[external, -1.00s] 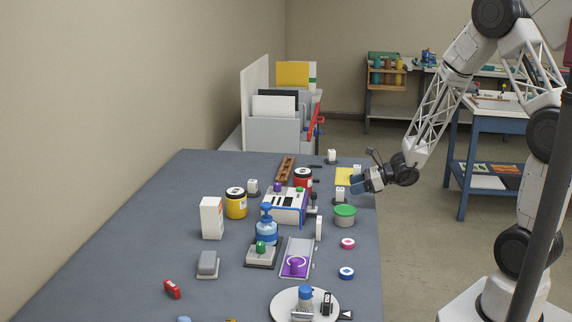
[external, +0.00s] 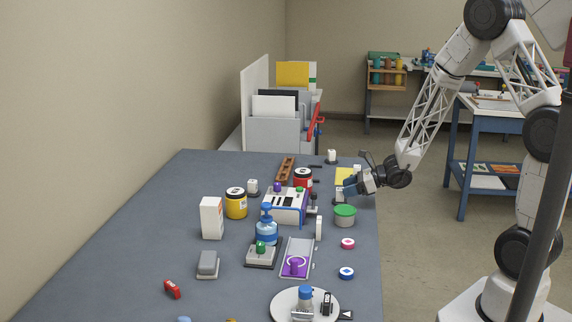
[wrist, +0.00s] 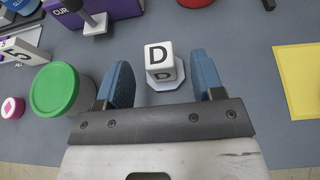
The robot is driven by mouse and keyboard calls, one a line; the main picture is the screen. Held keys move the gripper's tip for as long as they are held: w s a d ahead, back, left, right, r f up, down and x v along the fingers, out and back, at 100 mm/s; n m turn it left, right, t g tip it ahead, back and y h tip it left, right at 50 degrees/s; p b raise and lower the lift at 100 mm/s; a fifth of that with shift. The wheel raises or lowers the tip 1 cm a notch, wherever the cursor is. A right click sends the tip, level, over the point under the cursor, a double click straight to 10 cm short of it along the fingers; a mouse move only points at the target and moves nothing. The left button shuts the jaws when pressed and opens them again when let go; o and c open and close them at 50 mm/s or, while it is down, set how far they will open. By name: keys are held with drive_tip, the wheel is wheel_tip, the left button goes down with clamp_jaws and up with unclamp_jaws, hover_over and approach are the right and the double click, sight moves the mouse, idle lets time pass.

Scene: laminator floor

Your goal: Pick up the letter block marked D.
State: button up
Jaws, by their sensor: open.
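The letter block marked D (wrist: 159,56) is a white cube with a black D on its top and on a side. It rests on a small pale base in the wrist view, just beyond and between my fingertips. My gripper (wrist: 160,80) is open, with one blue finger on each side of the block and visible gaps. In the external view my gripper (external: 350,187) is low over the right edge of the table, and the block (external: 339,196) is partly hidden beside its fingertips.
A green-lidded tub (wrist: 55,90) stands close to the left finger in the wrist view. A yellow sheet (wrist: 299,80) lies to the right. A purple machine (wrist: 85,20) with a grey handle is beyond on the left. Bare table lies between the right finger and the sheet.

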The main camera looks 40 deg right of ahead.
sight(335, 200)
drive_tip(key=shift+w+a, duration=0.1)
drive_tip(key=shift+x, duration=2.5)
drive_tip(key=shift+f, duration=0.15)
clamp_jaws()
